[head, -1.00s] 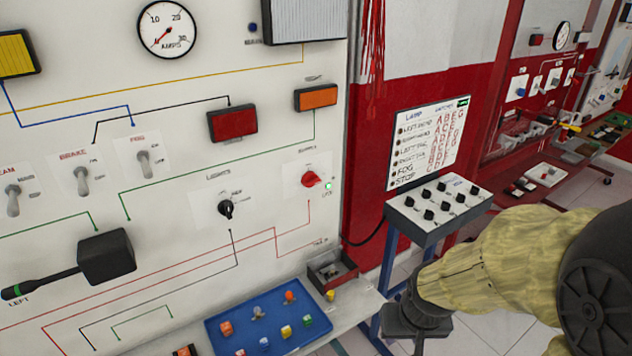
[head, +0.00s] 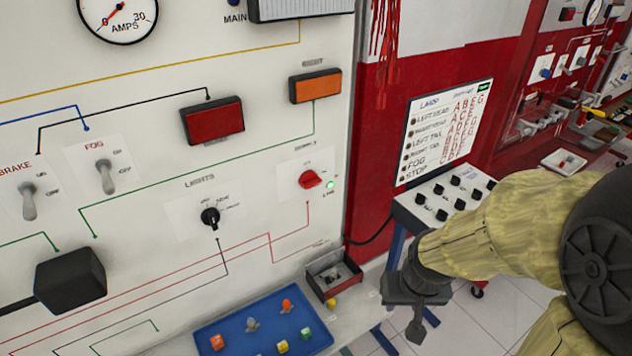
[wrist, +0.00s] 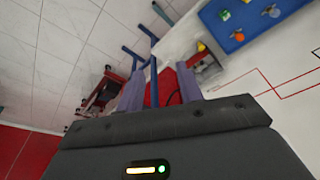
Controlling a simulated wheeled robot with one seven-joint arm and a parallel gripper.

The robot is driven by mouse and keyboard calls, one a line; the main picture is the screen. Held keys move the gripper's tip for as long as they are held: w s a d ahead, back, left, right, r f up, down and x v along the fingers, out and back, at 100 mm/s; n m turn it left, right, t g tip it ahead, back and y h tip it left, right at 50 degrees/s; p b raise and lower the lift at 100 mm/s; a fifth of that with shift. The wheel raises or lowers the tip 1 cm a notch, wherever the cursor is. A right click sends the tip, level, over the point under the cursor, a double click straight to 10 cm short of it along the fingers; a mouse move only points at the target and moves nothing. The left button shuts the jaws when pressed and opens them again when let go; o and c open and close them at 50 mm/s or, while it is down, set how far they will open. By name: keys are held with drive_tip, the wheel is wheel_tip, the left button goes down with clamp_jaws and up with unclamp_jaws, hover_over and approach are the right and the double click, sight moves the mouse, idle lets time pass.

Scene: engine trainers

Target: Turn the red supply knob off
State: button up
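The red supply knob (head: 311,179) sits on a white plate on the right part of the white wall panel, with a lit green lamp (head: 330,184) beside it. Its pointer is turned toward the right, toward the lamp. My gripper (head: 416,325) hangs low to the right of the panel, below and right of the knob and well apart from it, pointing down. In the wrist view my gripper (wrist: 160,88) has its two fingers apart with nothing between them. The knob does not show in the wrist view.
A black lights knob (head: 210,217) is left of the red knob. A blue tray (head: 235,345) with small coloured parts and a grey open box (head: 333,275) stand on the ledge below. A switch box (head: 425,215) on a blue stand is close to my arm.

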drive_tip(key=o, duration=0.6)
drive_tip(key=shift+o, duration=0.5)
drive_tip(key=w+n+t+p, duration=0.1)
drive_tip(key=w+t+p, duration=0.1)
drive_tip(key=w, duration=0.5)
drive_tip(key=shift+d+n+t+p, duration=0.3)
drive_tip(key=shift+n+p, duration=0.1)
drive_tip(key=shift+p, duration=0.35)
drive_tip(key=w+a+n+t+y+p, duration=0.3)
drive_tip(key=w+t+p, duration=0.15)
drive_tip(key=w, duration=0.25)
drive_tip(key=s+a+r+n+t+y+p, duration=0.1)
drive_tip(key=a+r+n+t+y+p, duration=0.1)
drive_tip(key=a+r+t+y+p, duration=0.3)
drive_tip(key=shift+a+r+y+p, duration=0.5)
drive_tip(key=shift+r+y+p, duration=0.2)
drive_tip(key=shift+y+p, duration=0.25)
drive_tip(key=b+x, duration=0.5)
drive_tip(key=b, duration=0.5)
drive_tip(key=shift+w+a, duration=0.15)
drive_tip(key=shift+w, duration=0.05)
